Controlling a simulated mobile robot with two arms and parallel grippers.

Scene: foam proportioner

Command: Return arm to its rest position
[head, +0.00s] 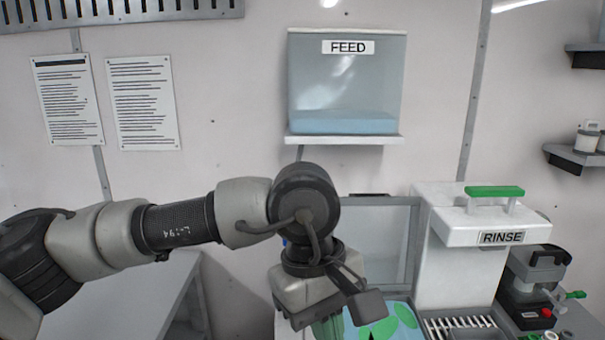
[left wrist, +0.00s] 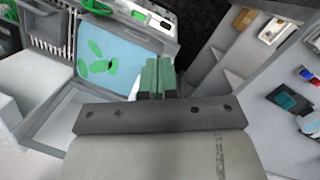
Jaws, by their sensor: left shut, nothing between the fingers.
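My left arm comes in from the left in the head view and bends down at the wrist over the bench. My left gripper shows in the left wrist view (left wrist: 157,72) with its green fingers together and nothing between them. In the head view its fingers are mostly hidden at the bottom edge. Below it is a pale blue panel with green oval patches (head: 404,316), also in the left wrist view (left wrist: 118,48). I cannot tell how far the fingers are above the surfaces. My right gripper is not in view.
A clear FEED tank (head: 347,80) with blue liquid sits on a wall shelf above my wrist. A white RINSE unit (head: 465,255) with a green handle stands to the right, beside a black device (head: 530,280). A grey table (head: 130,310) stands at lower left.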

